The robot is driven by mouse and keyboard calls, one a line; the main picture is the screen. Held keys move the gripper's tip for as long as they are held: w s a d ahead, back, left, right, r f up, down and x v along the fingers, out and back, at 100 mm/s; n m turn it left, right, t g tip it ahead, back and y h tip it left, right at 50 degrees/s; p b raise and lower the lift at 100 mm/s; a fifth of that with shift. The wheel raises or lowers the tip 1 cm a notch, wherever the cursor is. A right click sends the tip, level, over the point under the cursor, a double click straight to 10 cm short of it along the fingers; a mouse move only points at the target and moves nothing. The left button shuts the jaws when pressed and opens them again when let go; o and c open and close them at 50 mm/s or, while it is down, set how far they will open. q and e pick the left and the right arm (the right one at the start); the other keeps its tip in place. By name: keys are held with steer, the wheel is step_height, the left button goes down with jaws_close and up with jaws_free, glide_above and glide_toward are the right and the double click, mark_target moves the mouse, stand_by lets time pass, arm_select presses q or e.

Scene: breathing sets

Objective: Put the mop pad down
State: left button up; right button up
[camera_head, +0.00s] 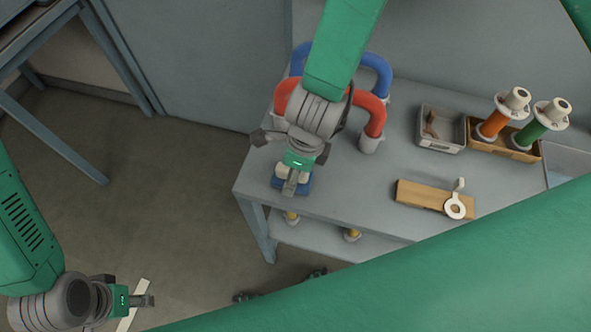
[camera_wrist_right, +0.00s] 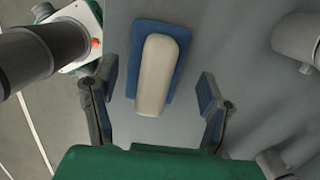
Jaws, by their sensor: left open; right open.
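The mop pad (camera_head: 305,187), a blue base with a cream block on top, lies on the grey table (camera_head: 350,190) near its front left corner. In the right wrist view the pad (camera_wrist_right: 154,75) shows whole, with gaps to both fingers. My right gripper (camera_head: 291,183) is above the pad and partly covers it in the head view. Its fingers (camera_wrist_right: 155,105) are open and empty, one on either side of the pad's near end. My left gripper (camera_head: 145,300) is open and empty, low at the left, away from the table.
Red (camera_head: 375,115) and blue (camera_head: 376,72) curved hoses stand behind my right gripper. A grey bin (camera_head: 441,145) and a wooden tray (camera_head: 534,150) with orange and green cylinders stand further right. A wooden block (camera_head: 415,194) with a white ring tool lies near the front edge.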

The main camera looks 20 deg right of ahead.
steer(key=r, duration=0.3)
steer(key=r+p, duration=0.1)
steer(key=r, duration=0.2)
steer(key=shift+s+d+r, duration=0.15)
steer(key=shift+d, duration=0.05)
steer(key=r, duration=0.1)
steer(key=d+r+p, duration=0.1)
steer(key=r, duration=0.1)
steer(key=shift+s+d+r, duration=0.15)
steer(key=shift+s+r, duration=0.05)
steer(key=shift+s, duration=0.05)
steer(key=shift+d+r, duration=0.15)
steer(key=shift+r, duration=0.1)
steer(key=shift+a, duration=0.45)
steer(key=shift+d, duration=0.1)
